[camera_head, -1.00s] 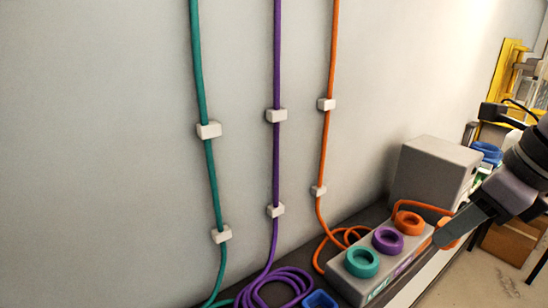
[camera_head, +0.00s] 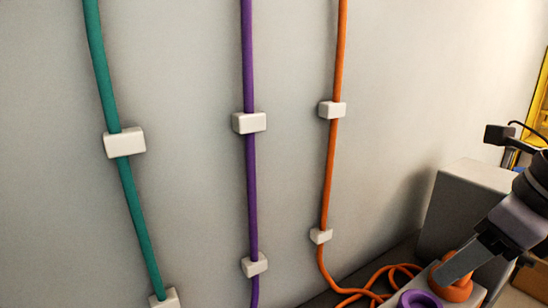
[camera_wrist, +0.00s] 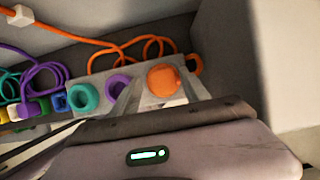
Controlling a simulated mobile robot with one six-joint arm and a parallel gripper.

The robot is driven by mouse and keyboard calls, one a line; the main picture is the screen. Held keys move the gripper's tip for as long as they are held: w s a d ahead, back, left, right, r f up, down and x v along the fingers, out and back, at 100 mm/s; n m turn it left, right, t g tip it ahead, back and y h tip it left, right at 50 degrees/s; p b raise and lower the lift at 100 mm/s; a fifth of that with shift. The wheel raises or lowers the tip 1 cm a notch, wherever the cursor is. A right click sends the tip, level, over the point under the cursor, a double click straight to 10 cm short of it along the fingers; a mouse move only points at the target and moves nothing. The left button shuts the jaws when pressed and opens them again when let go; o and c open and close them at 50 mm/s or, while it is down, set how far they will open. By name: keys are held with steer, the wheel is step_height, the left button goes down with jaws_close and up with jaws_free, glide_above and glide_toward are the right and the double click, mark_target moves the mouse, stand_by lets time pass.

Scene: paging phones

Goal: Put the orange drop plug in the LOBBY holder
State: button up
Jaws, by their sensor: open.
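The orange drop plug (camera_head: 458,272) is at the orange ring holder (camera_head: 455,292) at the right end of the grey box. It looks set in or resting on that ring; its exact depth is hidden. My gripper (camera_head: 462,264) is at the plug from the upper right. In the wrist view my open fingers (camera_wrist: 161,92) stand on either side of the round orange plug (camera_wrist: 164,79). The purple ring holder (camera_head: 418,299) and, in the wrist view, the teal ring holder (camera_wrist: 83,97) are empty. The orange holder's label is not readable.
A grey cabinet (camera_head: 468,210) stands close behind the holder box. The orange cable (camera_head: 328,180) runs down the wall and coils (camera_head: 385,278) behind the box. Purple and teal cables hang farther left. Another coiled purple cable (camera_wrist: 42,75) lies left in the wrist view.

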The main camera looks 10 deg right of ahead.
steer(key=shift+d+r, duration=0.2)
steer(key=shift+r, duration=0.05)
steer(key=p+v, duration=1.2)
steer(key=shift+a, duration=0.15)
